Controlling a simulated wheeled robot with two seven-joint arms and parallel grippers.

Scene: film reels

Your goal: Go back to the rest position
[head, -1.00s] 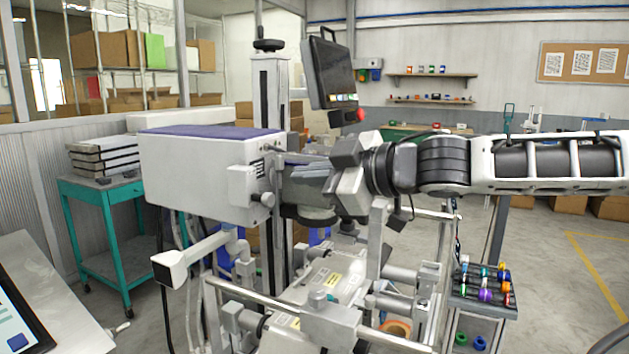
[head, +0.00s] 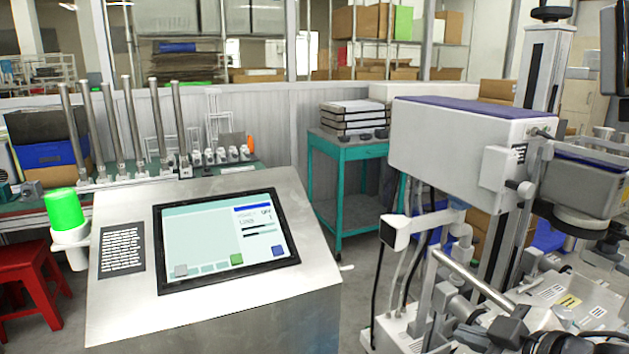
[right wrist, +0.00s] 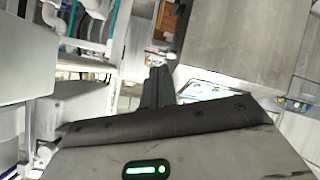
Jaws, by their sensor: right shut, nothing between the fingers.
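My right gripper (head: 487,322) is low at the bottom right of the head view, in front of the machine's lower rails, with its wrist cut off by the frame edge. In the right wrist view its dark fingers (right wrist: 157,88) are together with nothing between them. My left gripper is not in view. No object is held.
The grey machine with a purple-topped box (head: 455,140) fills the right side. A console with a screen (head: 225,240) stands at left front, with a green lamp (head: 63,208) and a red stool (head: 30,285) beside it. A teal cart (head: 345,150) stands behind.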

